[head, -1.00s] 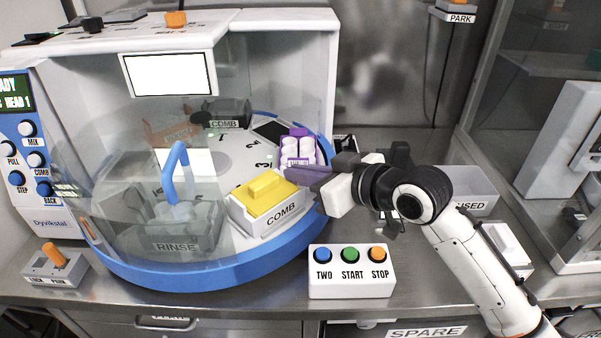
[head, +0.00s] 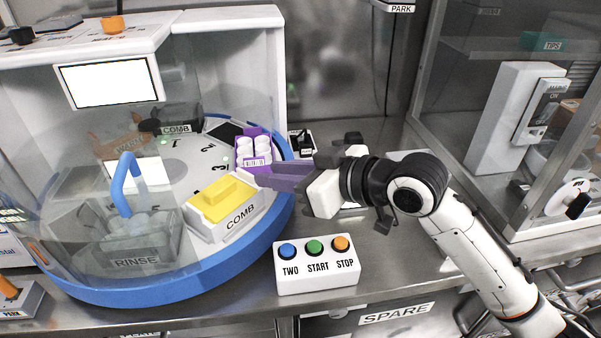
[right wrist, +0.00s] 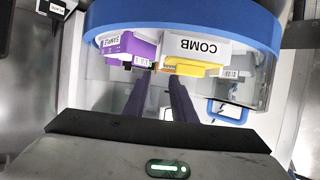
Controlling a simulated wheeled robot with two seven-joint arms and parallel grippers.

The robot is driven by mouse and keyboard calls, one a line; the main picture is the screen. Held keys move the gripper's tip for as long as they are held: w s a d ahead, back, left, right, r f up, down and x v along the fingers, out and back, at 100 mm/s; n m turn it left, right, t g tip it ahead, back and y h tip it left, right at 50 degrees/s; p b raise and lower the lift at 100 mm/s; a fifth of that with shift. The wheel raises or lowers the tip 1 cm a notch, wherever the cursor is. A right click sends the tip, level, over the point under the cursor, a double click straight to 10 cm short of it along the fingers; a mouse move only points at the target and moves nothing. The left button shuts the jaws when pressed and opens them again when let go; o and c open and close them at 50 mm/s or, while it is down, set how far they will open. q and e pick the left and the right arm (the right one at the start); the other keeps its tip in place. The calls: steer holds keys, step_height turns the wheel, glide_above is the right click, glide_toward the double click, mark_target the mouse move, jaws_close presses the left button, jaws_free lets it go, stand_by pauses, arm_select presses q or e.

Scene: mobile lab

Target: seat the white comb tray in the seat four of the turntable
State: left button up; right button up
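The white comb tray (head: 238,222), labelled COMB, holds a yellow comb (head: 222,198) and sits near the front right of the turntable (head: 180,185). It also shows in the right wrist view (right wrist: 198,47). The numbers 2 and 3 show on the turntable; I cannot see a 4, so I cannot tell whether the tray is fully seated. My right gripper (head: 258,178) points left over the turntable rim, beside the tray's back right end. In the right wrist view its two fingers (right wrist: 157,82) stand apart with nothing held between them. My left gripper is out of view.
A purple rack of white vials (head: 254,150) stands just behind the tray, close to my fingers. A clear cover curves over the turntable's left, with a RINSE tub (head: 135,240) behind it. A button box (head: 317,272) stands in front below my right gripper.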

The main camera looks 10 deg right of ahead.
steer(key=v, duration=0.6)
steer(key=shift+d, duration=0.15)
